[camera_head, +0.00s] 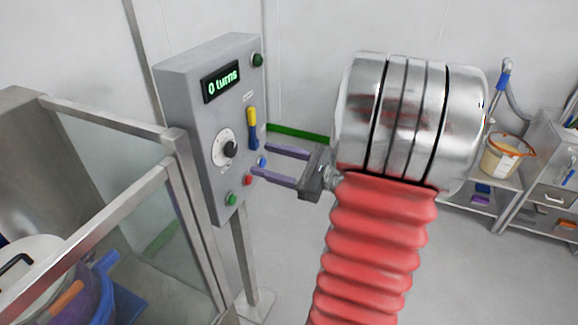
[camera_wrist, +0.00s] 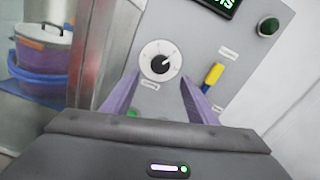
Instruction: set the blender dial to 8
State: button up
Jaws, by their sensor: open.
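The blender dial is a black knob (camera_head: 231,149) on a round white scale, on the front of a grey control box (camera_head: 196,95). In the wrist view the dial (camera_wrist: 160,64) sits ahead, just beyond and between my two purple fingers. Its scale marks are too small to read. The box's display (camera_head: 221,82) reads "0 turns" in green. My gripper (camera_head: 259,160) is open and empty, reaching toward the box from the right. Its fingertips are near the box's lower right front; I cannot tell whether they touch it.
A yellow and blue switch (camera_head: 252,128) sits right of the dial. Green buttons (camera_head: 257,60), (camera_head: 232,198), a red button (camera_head: 248,180) and a blue one (camera_head: 262,161) are on the box. A metal-framed glass enclosure (camera_head: 110,125) stands left. A cart (camera_head: 545,170) stands right.

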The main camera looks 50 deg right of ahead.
jog(key=v, duration=0.5)
jog(key=shift+s, duration=0.1)
jog(key=shift+a, duration=0.1)
dwell(0.5)
jog(key=w+a+f+n+g+y, duration=0.15)
jog(key=a+n+g, duration=0.25)
jog(key=a, duration=0.5)
jog(key=a+f+n+g+y, duration=0.1)
jog(key=a+n+g+y, duration=0.1)
jog(key=a+n+g, duration=0.45)
jog(key=s+a+f+n+g+h, duration=0.2)
jog(key=s+a+n+g+h, duration=0.35)
jog(key=a+n, duration=0.65)
jog(key=r+n+t+h, duration=0.1)
jog(key=n, duration=0.1)
jog(key=s+r+n+t+h, duration=0.1)
jog(key=n+t, duration=0.1)
jog(key=a+r+n+t+h, duration=0.1)
jog(key=r+n, duration=0.1)
jog(key=shift+s+a+n+t+h, duration=0.1)
jog(key=shift+s+n+t+h, duration=0.2)
jog(key=shift+s+n+h, duration=0.1)
